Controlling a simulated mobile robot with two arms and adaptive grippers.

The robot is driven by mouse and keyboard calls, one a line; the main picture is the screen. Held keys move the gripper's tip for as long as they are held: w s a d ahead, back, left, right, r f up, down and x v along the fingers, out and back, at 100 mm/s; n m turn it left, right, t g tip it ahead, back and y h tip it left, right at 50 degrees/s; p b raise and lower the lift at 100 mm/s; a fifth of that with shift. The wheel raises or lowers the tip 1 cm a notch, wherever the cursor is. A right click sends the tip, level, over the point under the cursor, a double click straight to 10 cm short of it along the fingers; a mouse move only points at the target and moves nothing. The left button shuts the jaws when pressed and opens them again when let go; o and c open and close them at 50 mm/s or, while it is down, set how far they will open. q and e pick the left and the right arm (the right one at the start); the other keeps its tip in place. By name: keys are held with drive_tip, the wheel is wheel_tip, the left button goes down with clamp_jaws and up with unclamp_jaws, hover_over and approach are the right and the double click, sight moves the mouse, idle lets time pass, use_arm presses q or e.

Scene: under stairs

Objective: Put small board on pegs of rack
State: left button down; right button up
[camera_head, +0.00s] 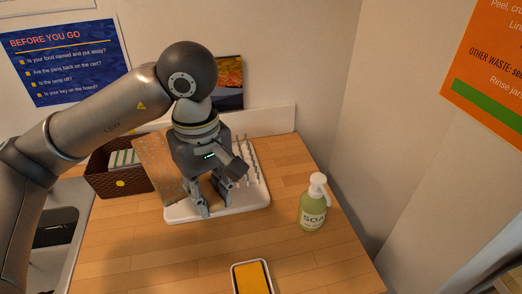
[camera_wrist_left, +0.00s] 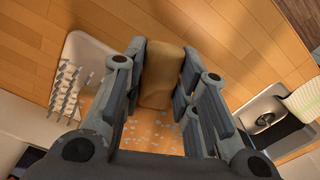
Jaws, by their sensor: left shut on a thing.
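The rack is a white tray with rows of upright grey pegs (camera_head: 256,196) on the wooden counter; its pegs also show at the left of the left wrist view (camera_wrist_left: 68,82). My left gripper (camera_head: 222,197) is low over the tray's left part, pointing down. In the left wrist view its fingers are shut on a tan wooden board (camera_wrist_left: 162,72), seen nearly end-on. In the head view the gripper mostly hides what it holds. A brown speckled board surface (camera_head: 158,168) shows tilted left of the gripper; whether it is the held piece I cannot tell. My right gripper is not in view.
A dark woven basket (camera_head: 118,181) stands left of the rack, beside the sink (camera_head: 62,232). A green soap bottle (camera_head: 313,207) stands to the right.

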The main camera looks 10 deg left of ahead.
use_arm(q)
drive_tip(key=shift+w+d+r, duration=0.1)
drive_tip(key=shift+w, duration=0.05)
drive_tip(key=shift+w+d, duration=0.1)
drive_tip(key=shift+w, duration=0.2)
drive_tip(key=w+d+f+p, duration=0.1)
drive_tip(key=w+f+p, duration=0.1)
drive_tip(key=w+f, duration=0.2)
drive_tip(key=w+d+f+p, duration=0.1)
drive_tip(key=w+f+p, duration=0.2)
drive_tip(key=w, duration=0.1)
drive_tip(key=w+d+f+p, duration=0.1)
drive_tip(key=w+f+p, duration=0.1)
drive_tip(key=w+f, duration=0.2)
drive_tip(key=shift+w+f, duration=0.3)
drive_tip(key=shift+w, duration=0.05)
drive_tip(key=shift+a+f+p, duration=0.1)
drive_tip(key=shift+f+p, duration=0.3)
drive_tip(key=shift+f, duration=0.2)
